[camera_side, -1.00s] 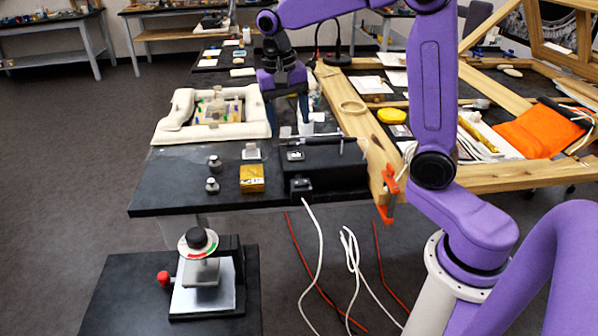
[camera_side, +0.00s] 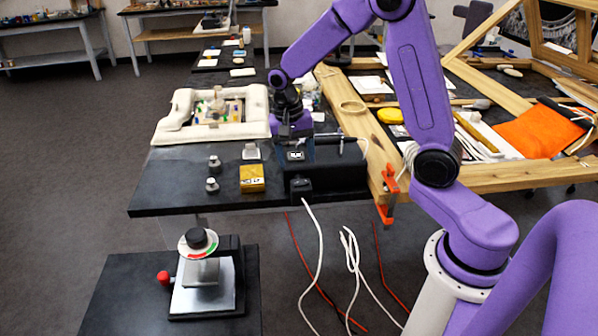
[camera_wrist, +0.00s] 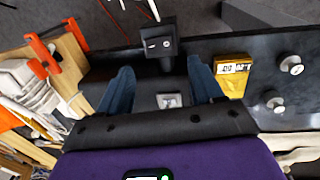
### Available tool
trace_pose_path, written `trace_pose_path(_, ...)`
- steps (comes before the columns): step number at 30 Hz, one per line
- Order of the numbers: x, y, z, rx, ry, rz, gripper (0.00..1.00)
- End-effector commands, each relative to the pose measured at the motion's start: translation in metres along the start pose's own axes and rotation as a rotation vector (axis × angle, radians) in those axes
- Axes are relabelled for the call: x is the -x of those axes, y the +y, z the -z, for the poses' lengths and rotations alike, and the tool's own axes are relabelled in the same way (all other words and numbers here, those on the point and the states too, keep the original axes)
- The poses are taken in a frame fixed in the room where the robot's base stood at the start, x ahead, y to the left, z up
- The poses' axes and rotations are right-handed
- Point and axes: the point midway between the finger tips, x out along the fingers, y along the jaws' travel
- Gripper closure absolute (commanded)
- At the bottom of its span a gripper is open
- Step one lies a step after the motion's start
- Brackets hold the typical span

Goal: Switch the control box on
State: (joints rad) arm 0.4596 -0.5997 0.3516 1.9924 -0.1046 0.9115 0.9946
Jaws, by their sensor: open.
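The control box (camera_side: 340,178) is a black box near the front edge of the dark table, with cables at its front. It also shows in the wrist view (camera_wrist: 146,88). A small pale rocker switch (camera_wrist: 169,100) sits on its top, also visible in the side view (camera_side: 295,156). My gripper (camera_side: 296,150) points down just above the switch end of the box. In the wrist view its two blue fingers (camera_wrist: 161,84) are apart, with the switch between them and nothing held. Whether the fingertips touch the box, and which way the switch is set, I cannot tell.
A gold labelled block (camera_side: 252,178) and two metal weights (camera_side: 213,174) stand left of the box. A white padded tray (camera_side: 170,128) lies behind. A wooden frame (camera_side: 375,160) with an orange clamp (camera_side: 389,190) is at the right. A black socket block (camera_wrist: 158,42) joins the box's front.

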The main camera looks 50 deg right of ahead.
Motion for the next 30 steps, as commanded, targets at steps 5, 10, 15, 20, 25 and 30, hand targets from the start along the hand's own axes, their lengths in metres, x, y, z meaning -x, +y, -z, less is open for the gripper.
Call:
trace_pose_path(5, -0.031, 0.001, 0.000, -0.001, -0.003, -0.004, 0.34)
trace_pose_path(10, -0.048, 0.000, 0.000, 0.001, 0.000, -0.002, 0.34)
trace_pose_path(15, -0.054, 0.000, 0.000, 0.000, 0.001, 0.000, 0.34)
trace_pose_path(20, -0.054, 0.000, 0.000, 0.000, 0.001, 0.000, 0.34)
trace_pose_path(25, -0.054, 0.000, 0.000, 0.000, 0.001, 0.000, 0.63)
trace_pose_path(30, -0.054, 0.000, 0.000, 0.000, 0.001, 0.001, 0.90)
